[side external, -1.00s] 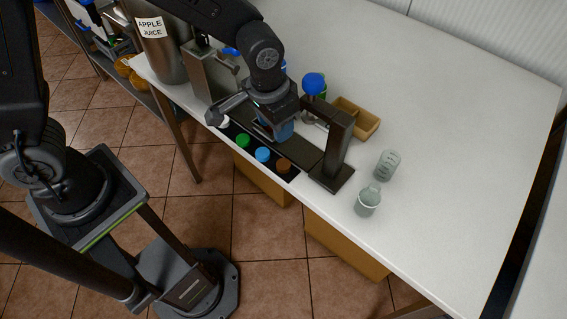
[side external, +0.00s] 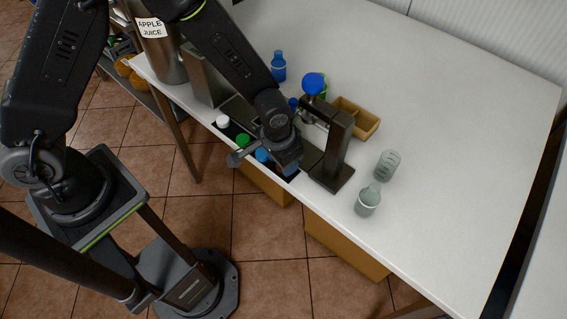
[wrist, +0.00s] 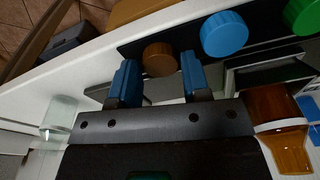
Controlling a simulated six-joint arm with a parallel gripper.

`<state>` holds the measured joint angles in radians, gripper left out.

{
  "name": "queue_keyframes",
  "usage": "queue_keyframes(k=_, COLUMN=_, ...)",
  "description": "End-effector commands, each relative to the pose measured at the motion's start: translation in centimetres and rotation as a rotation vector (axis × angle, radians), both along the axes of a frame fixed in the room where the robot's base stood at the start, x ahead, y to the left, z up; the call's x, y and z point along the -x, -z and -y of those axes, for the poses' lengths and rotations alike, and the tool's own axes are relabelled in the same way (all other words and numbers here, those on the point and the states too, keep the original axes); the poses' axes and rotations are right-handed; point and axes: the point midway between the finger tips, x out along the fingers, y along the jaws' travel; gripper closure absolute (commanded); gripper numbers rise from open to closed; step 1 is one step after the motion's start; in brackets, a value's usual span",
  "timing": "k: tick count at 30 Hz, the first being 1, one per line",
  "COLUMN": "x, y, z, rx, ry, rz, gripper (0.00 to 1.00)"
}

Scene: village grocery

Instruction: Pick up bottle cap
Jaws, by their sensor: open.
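A row of bottle caps lies on a black strip at the table's front edge. The white cap (side external: 222,121), green cap (side external: 243,140) and blue cap (side external: 262,155) show in the side view. The wrist view shows the brown cap (wrist: 159,58), the blue cap (wrist: 224,34) and part of the green cap (wrist: 304,14). My gripper (side external: 288,166) hangs over the strip's right end and hides the brown cap in the side view. In the wrist view my gripper (wrist: 159,75) is open and empty, its blue fingertips either side of the brown cap in the picture. I see no contact.
A dark press-like stand (side external: 334,155) with a blue knob is close to the right. Two clear containers (side external: 367,201) (side external: 387,165) stand beyond it. A tan tray (side external: 366,123) and a blue bottle (side external: 279,67) are behind. An amber bottle (wrist: 280,110) shows in the wrist view. The table's right side is clear.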

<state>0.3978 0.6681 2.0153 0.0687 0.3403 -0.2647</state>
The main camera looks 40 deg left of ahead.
Motion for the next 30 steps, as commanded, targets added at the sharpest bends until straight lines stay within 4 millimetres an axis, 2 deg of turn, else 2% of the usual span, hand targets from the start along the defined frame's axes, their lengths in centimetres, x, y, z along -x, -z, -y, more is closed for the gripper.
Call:
queue_keyframes(k=3, x=-0.07, y=0.64, z=-0.01, rx=0.000, ry=0.000, rz=0.000, gripper=0.57)
queue_keyframes(k=9, x=-0.09, y=0.62, z=0.00, rx=0.000, ry=0.000, rz=0.000, gripper=0.57)
queue_keyframes(k=18, x=-0.07, y=0.60, z=0.00, rx=0.000, ry=0.000, rz=0.000, gripper=0.86)
queue_keyframes(k=26, x=-0.08, y=0.50, z=0.01, rx=0.001, ry=0.000, rz=0.001, gripper=0.86)
queue_keyframes(k=30, x=-0.14, y=-0.21, z=0.03, rx=0.002, ry=0.000, rz=0.003, gripper=0.86)
